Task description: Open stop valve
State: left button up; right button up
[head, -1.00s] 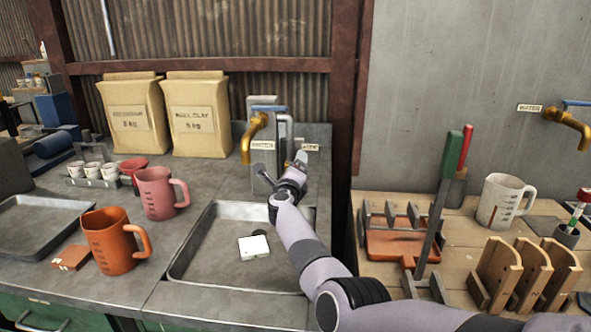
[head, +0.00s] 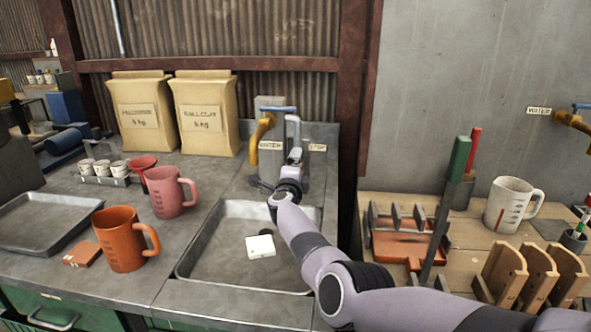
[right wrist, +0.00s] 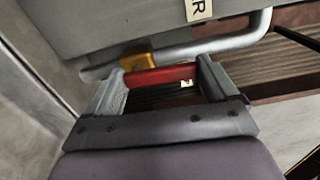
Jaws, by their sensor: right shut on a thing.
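A grey pipe (head: 291,130) rises behind the sink beside the brass tap (head: 256,139), with a WATER label (head: 270,145) and a STOP label (head: 317,148) on the wall fittings. My right gripper (head: 295,157) is at this pipe, just left of the STOP label. In the right wrist view, my right gripper (right wrist: 161,72) is shut on a red handle (right wrist: 162,77), which lies across between its fingers. A brass-coloured valve part (right wrist: 138,60) sits behind the handle on the grey pipe (right wrist: 215,45). My left gripper is out of view.
A pink jug (head: 168,195) and an orange jug (head: 122,240) stand to the left. Two paper bags (head: 205,140) are behind. A wooden bench (head: 445,260) with tools is at the right.

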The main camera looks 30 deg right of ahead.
jog(key=shift+d+r, duration=0.1)
jog(key=o, duration=1.3)
jog(key=shift+p+v, duration=2)
jog(key=shift+v, duration=1.55)
